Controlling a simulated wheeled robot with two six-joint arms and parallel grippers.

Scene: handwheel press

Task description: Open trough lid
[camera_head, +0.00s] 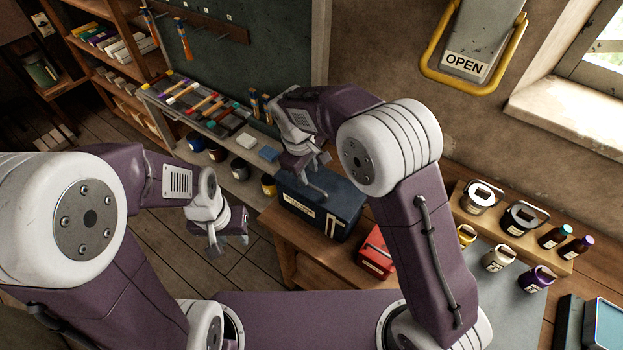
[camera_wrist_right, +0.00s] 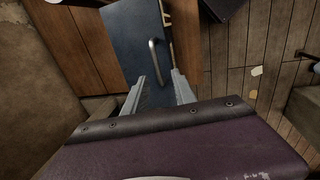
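The trough (camera_head: 335,222) is a dark blue box with a pale label on its front, standing on the wooden bench; its lid (camera_head: 345,190) looks closed. A grey bar handle on the lid shows in the right wrist view (camera_wrist_right: 155,60), on the blue lid surface (camera_wrist_right: 128,35). My right gripper (camera_head: 308,165) is just above the lid, near the handle. In the right wrist view its two fingers (camera_wrist_right: 158,77) are apart, with the handle ahead of the gap between them and nothing held. My left gripper (camera_head: 226,243) hangs empty over the floor to the left, fingers apart.
A red box (camera_head: 377,252) stands on the bench right of the trough. Several pots and bottles, including a purple pot (camera_head: 537,279), stand further right. A shelf (camera_head: 215,130) of tools and jars lies behind to the left. An OPEN sign (camera_head: 464,67) hangs on the wall.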

